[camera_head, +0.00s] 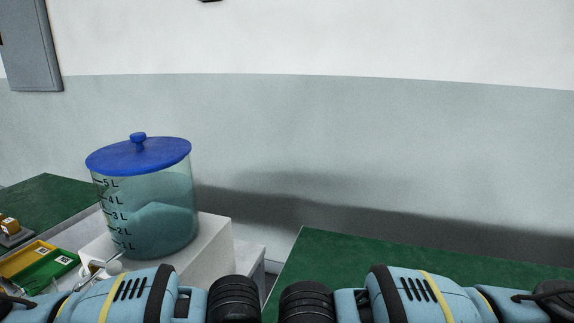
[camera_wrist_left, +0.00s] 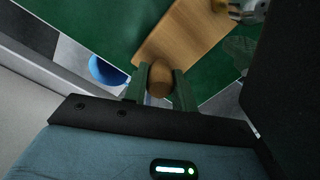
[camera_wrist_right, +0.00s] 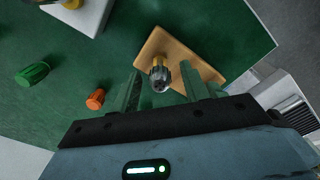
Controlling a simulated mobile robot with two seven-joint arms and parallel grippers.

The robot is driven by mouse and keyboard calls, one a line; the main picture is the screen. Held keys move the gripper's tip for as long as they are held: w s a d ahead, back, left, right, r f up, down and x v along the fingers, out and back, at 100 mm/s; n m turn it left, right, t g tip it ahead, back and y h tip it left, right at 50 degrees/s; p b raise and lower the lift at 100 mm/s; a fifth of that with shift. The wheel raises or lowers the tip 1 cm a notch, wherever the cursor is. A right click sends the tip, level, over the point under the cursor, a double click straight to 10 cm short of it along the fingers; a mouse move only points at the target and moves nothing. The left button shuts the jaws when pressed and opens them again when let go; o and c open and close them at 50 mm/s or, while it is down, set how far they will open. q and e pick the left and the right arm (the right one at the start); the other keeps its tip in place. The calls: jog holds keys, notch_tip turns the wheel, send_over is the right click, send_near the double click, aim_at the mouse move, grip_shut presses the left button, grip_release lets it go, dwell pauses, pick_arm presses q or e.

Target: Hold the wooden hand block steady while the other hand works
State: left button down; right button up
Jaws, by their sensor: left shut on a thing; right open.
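The wooden hand block (camera_wrist_left: 185,32) is a flat light-brown board in the left wrist view, set at a slant over the green surface. My left gripper (camera_wrist_left: 160,84) is shut at its near end, with a rounded brown wooden part (camera_wrist_left: 160,72) between the fingers. In the right wrist view the board (camera_wrist_right: 198,66) lies beyond my right gripper (camera_wrist_right: 162,93), which is open. A grey metal fitting with a brass-coloured part (camera_wrist_right: 159,74) shows between the right fingers' line of sight and the board; whether it touches them I cannot tell. The head view shows neither gripper.
A green cylinder (camera_wrist_right: 32,74) and an orange one (camera_wrist_right: 95,98) lie on the green top, left in the right wrist view. A white block (camera_wrist_right: 82,14) stands behind them. In the head view, a blue-lidded water tank (camera_head: 145,205) stands left, beside yellow and green bins (camera_head: 45,268).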

jog(key=shift+r, duration=2.5)
pick_arm(q)
jog(key=c, duration=1.1)
grip_release()
pick_arm(e)
notch_tip(320, 180, up, 12)
pick_arm(q)
jog(key=shift+o, duration=0.2)
notch_tip(320, 180, up, 12)
